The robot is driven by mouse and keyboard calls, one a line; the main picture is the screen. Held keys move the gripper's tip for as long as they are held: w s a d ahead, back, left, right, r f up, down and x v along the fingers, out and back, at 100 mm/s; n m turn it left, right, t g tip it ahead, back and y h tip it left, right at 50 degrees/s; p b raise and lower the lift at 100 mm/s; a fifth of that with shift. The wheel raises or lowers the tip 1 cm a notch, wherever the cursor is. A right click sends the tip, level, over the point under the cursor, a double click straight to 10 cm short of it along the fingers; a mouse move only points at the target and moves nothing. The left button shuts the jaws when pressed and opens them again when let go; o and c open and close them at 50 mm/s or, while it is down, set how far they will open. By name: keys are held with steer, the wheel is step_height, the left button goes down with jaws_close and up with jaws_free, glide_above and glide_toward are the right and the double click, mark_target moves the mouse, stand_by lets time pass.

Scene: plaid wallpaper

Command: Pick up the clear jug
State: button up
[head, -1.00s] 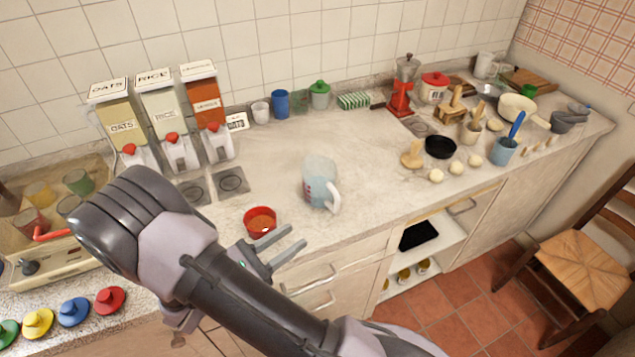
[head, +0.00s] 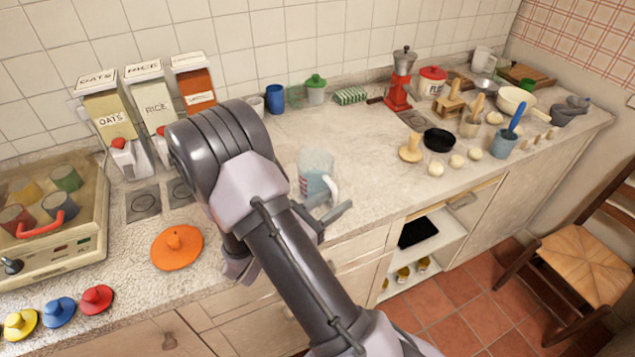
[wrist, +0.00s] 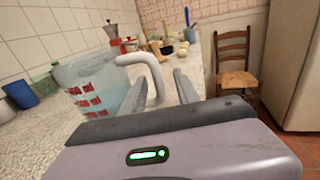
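The clear jug (head: 314,172) stands upright on the counter, with a white handle on its front right side and red markings on its body. In the wrist view the jug (wrist: 95,85) is at the left, close by, with its handle reaching right. My gripper (head: 338,212) is just in front of the jug at the counter's front edge. In the wrist view its two fingers (wrist: 160,92) are apart, and the handle shows between them. I cannot tell whether either finger touches it. Part of the jug's lower front is hidden by the gripper.
An orange lid (head: 177,247) lies on the counter left of my arm. Dispensers (head: 150,110) stand behind it. A blue cup (head: 275,98) and a green-lidded jar (head: 315,90) stand behind the jug. A black pan (head: 439,141) and several dough balls lie to the right.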

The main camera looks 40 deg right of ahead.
jaws_close()
stand_by(1.3)
